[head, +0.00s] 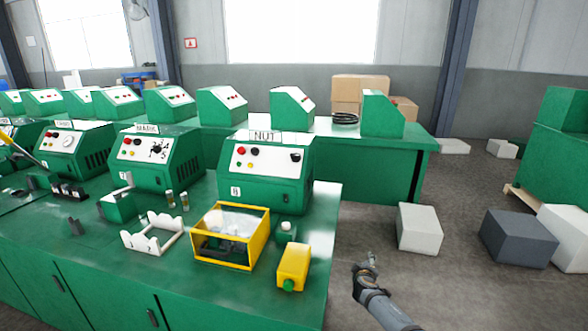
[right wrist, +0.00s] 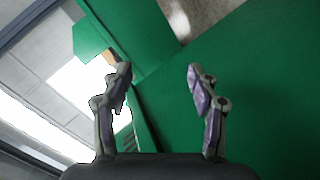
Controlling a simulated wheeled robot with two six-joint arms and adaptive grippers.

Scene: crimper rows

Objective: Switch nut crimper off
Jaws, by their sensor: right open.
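The nut crimper (head: 268,172) is a green box with a white sloped panel, labelled NUT, at the right end of the front bench. Its panel carries red and black knobs or buttons on the upper left, small ones below, and a black one (head: 295,157) at the right. Their settings are too small to read. My right gripper (head: 371,262) is open and empty, over the floor to the right of the bench and apart from the crimper. Its two fingers stand apart in the right wrist view (right wrist: 160,85).
On the green bench (head: 100,255) before the crimper are a yellow-framed clear box (head: 230,235), a yellow block with a green knob (head: 293,267) and a white rack (head: 152,235). The labelled neighbour machine (head: 155,160) stands left. Boxes (head: 418,228) lie on the floor at right.

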